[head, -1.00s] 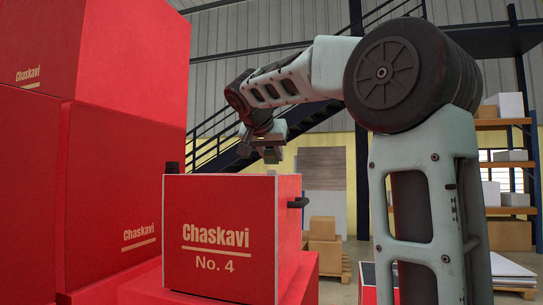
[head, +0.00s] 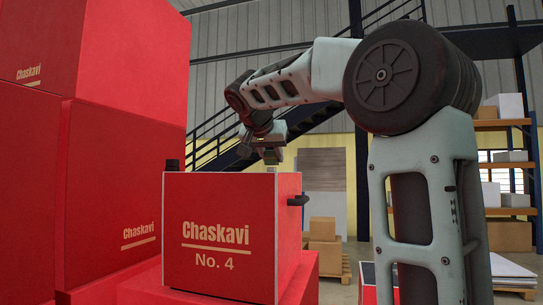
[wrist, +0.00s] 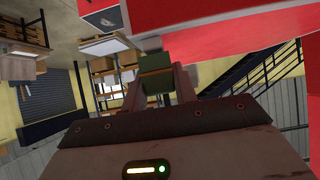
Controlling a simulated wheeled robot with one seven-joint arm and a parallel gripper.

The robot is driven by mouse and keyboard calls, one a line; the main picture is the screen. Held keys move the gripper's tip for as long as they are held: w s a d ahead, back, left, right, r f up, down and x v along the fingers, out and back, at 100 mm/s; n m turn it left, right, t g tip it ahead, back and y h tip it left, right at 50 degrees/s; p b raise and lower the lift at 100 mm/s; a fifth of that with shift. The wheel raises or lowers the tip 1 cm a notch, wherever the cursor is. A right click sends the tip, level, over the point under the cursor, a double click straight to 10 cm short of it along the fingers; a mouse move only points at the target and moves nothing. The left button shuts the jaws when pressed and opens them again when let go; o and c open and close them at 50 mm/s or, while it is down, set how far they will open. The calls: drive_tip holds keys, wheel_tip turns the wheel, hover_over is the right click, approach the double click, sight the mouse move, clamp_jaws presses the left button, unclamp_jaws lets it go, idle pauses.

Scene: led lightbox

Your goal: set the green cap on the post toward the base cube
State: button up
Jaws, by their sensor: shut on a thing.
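My gripper (head: 272,159) is above the top of the red box marked "Chaskavi No. 4" (head: 230,205), toward its right side. In the wrist view my gripper (wrist: 153,88) is shut on the green cap (wrist: 153,66), which sits between the fingertips. In the head view the cap is too small and dark to tell from the fingers. A small pale stub (head: 271,169) shows just below the fingers at the box's top edge, perhaps a post. A dark post or cap (head: 172,166) stands at the top left of the box. I cannot tell which cube is the base cube.
Tall stacked red cubes (head: 115,190) stand close on the left. The box rests on a red block (head: 145,283) and has a black handle (head: 298,201) on its right side. Stairs and shelves are far behind.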

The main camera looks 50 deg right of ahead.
drive_tip(key=shift+f+b, duration=0.95)
drive_tip(key=shift+b, duration=0.05)
drive_tip(key=o, duration=1)
drive_tip(key=shift+p+v, duration=0.5)
drive_tip(key=shift+v, duration=3.5)
